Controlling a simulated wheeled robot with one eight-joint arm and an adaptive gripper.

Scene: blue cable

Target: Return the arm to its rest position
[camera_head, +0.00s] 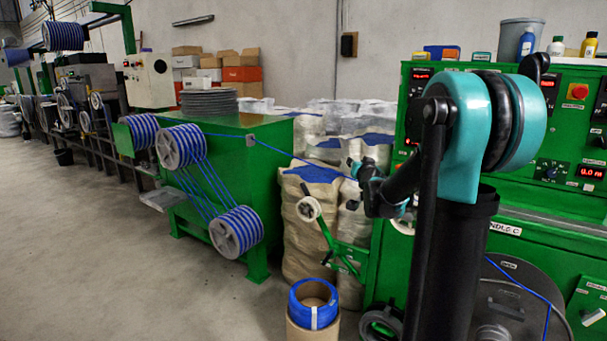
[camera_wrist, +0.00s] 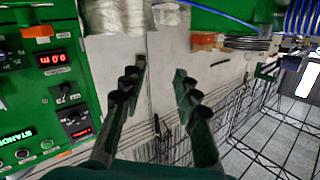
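My arm (camera_head: 455,225) is black and teal and stands at the right in the head view, in front of a green machine. Its forearm points away to the left. My gripper (camera_head: 353,168) is small and partly hidden there, close to the line of the blue cable (camera_head: 275,149); I cannot tell whether they touch. In the wrist view my gripper (camera_wrist: 158,75) has its two dark fingers apart with nothing between them. The background there appears upside down.
The green control machine (camera_head: 405,130) with lit displays is close to my arm. Striped blue cable reels (camera_head: 235,232) hang on the green line at left. A blue coil (camera_head: 313,301) stands on a cardboard drum in front. Grey floor (camera_head: 130,270) at left is open.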

